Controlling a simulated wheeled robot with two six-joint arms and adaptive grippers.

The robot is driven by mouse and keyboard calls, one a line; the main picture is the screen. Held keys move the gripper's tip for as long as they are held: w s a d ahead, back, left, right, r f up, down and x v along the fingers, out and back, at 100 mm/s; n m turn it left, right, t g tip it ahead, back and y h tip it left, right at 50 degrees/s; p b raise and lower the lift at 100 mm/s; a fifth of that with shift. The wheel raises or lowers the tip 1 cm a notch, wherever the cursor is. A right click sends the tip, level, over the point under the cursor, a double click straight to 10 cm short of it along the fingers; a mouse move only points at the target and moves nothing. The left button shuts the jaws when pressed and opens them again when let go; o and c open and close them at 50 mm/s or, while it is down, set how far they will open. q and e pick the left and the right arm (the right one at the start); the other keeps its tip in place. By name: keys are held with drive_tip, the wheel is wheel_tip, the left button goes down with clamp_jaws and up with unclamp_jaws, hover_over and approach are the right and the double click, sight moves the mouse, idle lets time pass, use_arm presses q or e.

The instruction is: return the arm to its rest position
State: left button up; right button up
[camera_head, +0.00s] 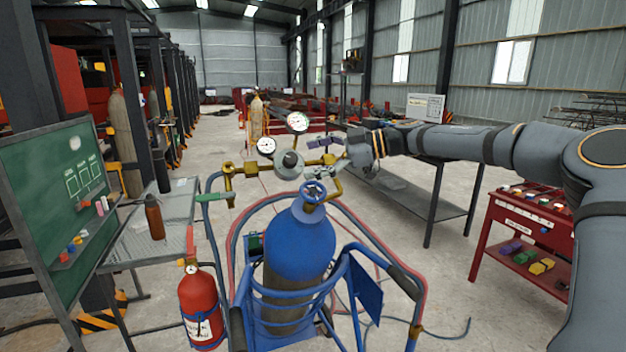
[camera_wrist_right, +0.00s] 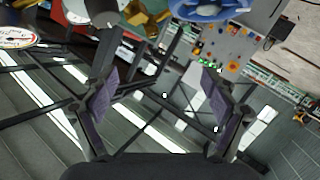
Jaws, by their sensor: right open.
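My right arm (camera_head: 480,143) reaches in from the right side of the head view. Its right gripper (camera_head: 318,158) is near the brass regulator and gauges, just above the blue gas cylinder (camera_head: 300,240). In the wrist view the right gripper (camera_wrist_right: 160,95) has its two dark finger pads wide apart with nothing between them. Whether the fingers touch the regulator is unclear. My left gripper is not in view.
The cylinder stands in a blue cart (camera_head: 235,310) with hoses around it. A red fire extinguisher (camera_head: 200,305), a side table (camera_head: 130,250) and a green board (camera_head: 55,190) are at left. A dark bench (camera_head: 420,205) and red parts rack (camera_head: 490,225) are at right.

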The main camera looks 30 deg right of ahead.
drive_tip(key=shift+r, duration=0.45)
drive_tip(key=shift+w, duration=0.1)
